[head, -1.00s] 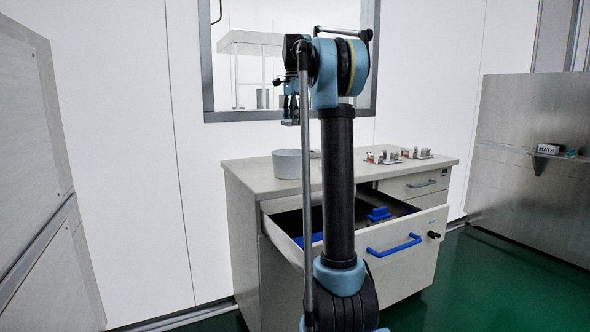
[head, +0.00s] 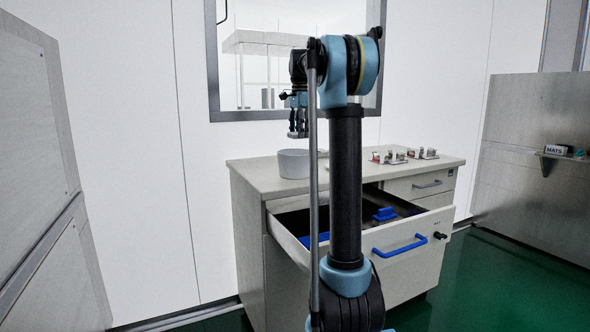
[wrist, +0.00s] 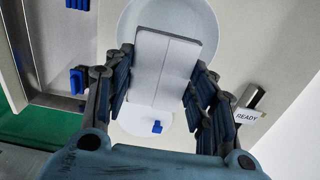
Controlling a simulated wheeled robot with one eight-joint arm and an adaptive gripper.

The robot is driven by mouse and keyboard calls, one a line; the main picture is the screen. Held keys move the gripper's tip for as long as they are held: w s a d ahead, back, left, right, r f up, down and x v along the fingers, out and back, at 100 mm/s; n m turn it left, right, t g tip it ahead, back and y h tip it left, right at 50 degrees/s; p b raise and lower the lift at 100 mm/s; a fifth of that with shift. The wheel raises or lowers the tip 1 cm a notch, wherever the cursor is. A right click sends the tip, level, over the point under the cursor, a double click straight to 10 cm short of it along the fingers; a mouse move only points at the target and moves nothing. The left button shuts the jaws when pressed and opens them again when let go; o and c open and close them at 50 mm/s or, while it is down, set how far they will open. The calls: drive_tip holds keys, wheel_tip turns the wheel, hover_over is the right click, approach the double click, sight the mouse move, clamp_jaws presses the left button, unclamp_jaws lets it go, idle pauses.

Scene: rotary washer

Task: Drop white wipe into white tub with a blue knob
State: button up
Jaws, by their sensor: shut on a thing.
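My gripper (wrist: 163,76) is shut on a flat, pale white wipe (wrist: 168,62), seen in the wrist view with a seam down its middle. In the head view my gripper (head: 298,128) hangs fingers-down above the white-grey round tub (head: 294,165) on the counter. In the wrist view the tub (wrist: 165,12) lies behind the far end of the wipe. A white round piece (wrist: 137,120) with a blue knob (wrist: 157,127) lies beside it, partly covered by the wipe. I cannot tell whether it is a loose lid. The wipe is not clear in the head view.
The counter (head: 262,176) has an open drawer with a blue handle (head: 400,246) and a blue item (head: 385,214) inside. Small metal parts (head: 390,157) stand at the right. A READY card (wrist: 247,115) stands near the wall. My arm hides part of the counter.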

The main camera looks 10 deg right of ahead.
drive_tip(key=shift+f, duration=0.45)
drive_tip(key=o, duration=0.8)
drive_tip(key=shift+o, duration=0.2)
wheel_tip(320, 180, up, 12)
